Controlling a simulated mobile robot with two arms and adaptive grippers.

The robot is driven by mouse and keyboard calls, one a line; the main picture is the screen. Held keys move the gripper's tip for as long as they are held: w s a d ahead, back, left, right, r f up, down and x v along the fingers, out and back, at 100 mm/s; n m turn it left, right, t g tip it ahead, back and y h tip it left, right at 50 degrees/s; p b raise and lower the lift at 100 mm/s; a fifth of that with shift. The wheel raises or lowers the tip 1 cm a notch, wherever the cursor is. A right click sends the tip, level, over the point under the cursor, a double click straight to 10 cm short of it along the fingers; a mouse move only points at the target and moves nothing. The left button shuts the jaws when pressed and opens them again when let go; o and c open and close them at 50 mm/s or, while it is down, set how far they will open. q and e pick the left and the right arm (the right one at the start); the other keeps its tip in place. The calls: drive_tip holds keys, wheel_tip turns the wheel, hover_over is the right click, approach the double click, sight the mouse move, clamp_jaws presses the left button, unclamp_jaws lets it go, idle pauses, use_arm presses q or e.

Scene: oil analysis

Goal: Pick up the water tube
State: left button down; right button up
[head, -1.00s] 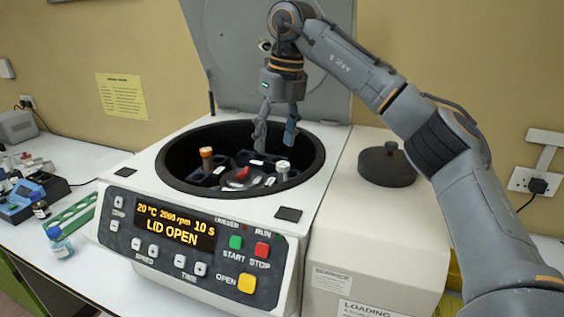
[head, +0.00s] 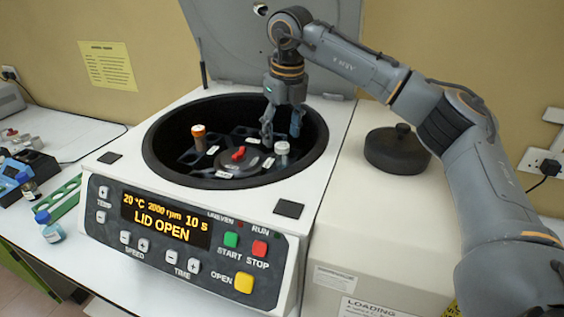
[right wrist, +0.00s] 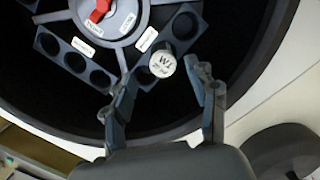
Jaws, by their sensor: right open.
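The water tube, with a white cap marked W1 (right wrist: 162,64), stands in a rotor bucket inside the open centrifuge (head: 120,178). In the head view its pale cap (head: 282,149) shows at the right of the rotor. My right gripper (head: 281,132) is open and points down into the bowl. In the right wrist view its two fingers (right wrist: 160,74) lie to either side of the cap, with visible space between them and it. The tube's lower body is hidden in the bucket. My left gripper is not in view.
The bowl's raised rim surrounds my right gripper, and the lid stands open behind it. An orange-capped tube (head: 199,132) stands in the rotor's left side. The rotor has a red knob (head: 238,154) in the middle. A dark round lid (head: 392,150) sits right of the centrifuge.

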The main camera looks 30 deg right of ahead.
sight(282, 145)
wheel_tip(282, 145, down, 2)
drive_tip(key=shift+d+f+p, duration=0.1)
drive_tip(key=shift+d+p, duration=0.05)
drive_tip(key=shift+p, duration=0.75)
drive_tip(key=shift+w+d+f, duration=0.1)
drive_tip(key=shift+w+f, duration=0.1)
drive_tip(key=shift+f, duration=1.1)
drive_tip(key=shift+c, duration=1.4)
drive_tip(key=c, duration=0.7)
drive_tip(key=shift+c, duration=0.5)
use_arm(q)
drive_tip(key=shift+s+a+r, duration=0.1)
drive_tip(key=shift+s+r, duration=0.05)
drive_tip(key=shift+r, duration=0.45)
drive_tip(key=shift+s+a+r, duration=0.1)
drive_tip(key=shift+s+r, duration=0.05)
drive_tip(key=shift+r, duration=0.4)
use_arm(e)
drive_tip(key=shift+r, duration=0.15)
